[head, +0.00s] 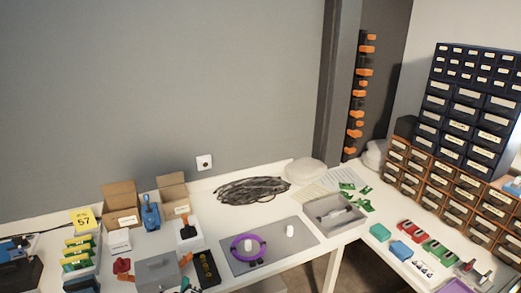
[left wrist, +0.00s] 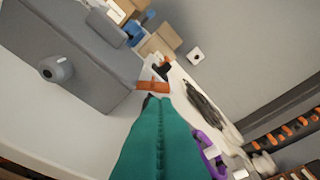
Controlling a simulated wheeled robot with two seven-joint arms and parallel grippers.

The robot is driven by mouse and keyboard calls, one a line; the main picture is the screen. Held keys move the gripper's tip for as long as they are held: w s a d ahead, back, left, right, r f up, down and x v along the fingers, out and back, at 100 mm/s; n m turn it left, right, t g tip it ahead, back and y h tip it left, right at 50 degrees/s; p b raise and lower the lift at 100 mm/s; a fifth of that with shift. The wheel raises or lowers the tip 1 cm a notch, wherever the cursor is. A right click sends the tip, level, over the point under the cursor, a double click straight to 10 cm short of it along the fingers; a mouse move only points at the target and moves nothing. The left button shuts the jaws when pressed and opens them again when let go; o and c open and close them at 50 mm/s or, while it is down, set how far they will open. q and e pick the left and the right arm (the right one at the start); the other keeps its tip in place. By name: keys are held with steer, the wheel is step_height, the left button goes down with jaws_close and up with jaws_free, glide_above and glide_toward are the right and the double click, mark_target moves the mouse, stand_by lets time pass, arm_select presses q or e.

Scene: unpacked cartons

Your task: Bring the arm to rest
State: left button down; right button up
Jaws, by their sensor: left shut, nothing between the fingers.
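My left gripper (head: 186,284) shows only as a small teal tip at the bottom edge of the head view, just right of a grey box (head: 157,270). In the left wrist view its teal fingers (left wrist: 157,100) fill the middle, pressed together along a seam, with nothing between them. Their tips point toward an orange part (left wrist: 152,87) beside the grey box (left wrist: 75,55). I cannot tell whether they touch it. Most of the left arm is out of the head view. My right gripper is not in view.
A black tray (head: 207,268) and a purple ring (head: 235,250) on a grey mat (head: 302,240) lie to the right. Open cartons (head: 122,198), a blue device (head: 151,213) and a joystick (head: 186,228) stand behind. Drawer cabinets (head: 465,110) stand far right. Free room is above the table.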

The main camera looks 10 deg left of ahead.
arm_select(q)
steer(key=s+d+f+m+g+h+b, duration=0.1)
steer(key=s+d+f+m+g+h, duration=0.3)
steer(key=s+f, duration=0.85)
steer(key=s+d+f+m+g+h+b, duration=0.1)
steer(key=s+d+f+m+g, duration=0.4)
steer(key=s+f, duration=0.8)
steer(key=s+a+f+m+g+b, duration=0.1)
steer(key=s+f, duration=0.4)
steer(key=s, duration=0.8)
steer(key=s+a+f+m+g+b, duration=0.1)
steer(key=s+f+m+g, duration=0.3)
steer(key=s, duration=0.9)
steer(key=shift+a+f+m, duration=0.35)
steer(key=shift+f+m, duration=0.4)
steer(key=shift+m, duration=0.05)
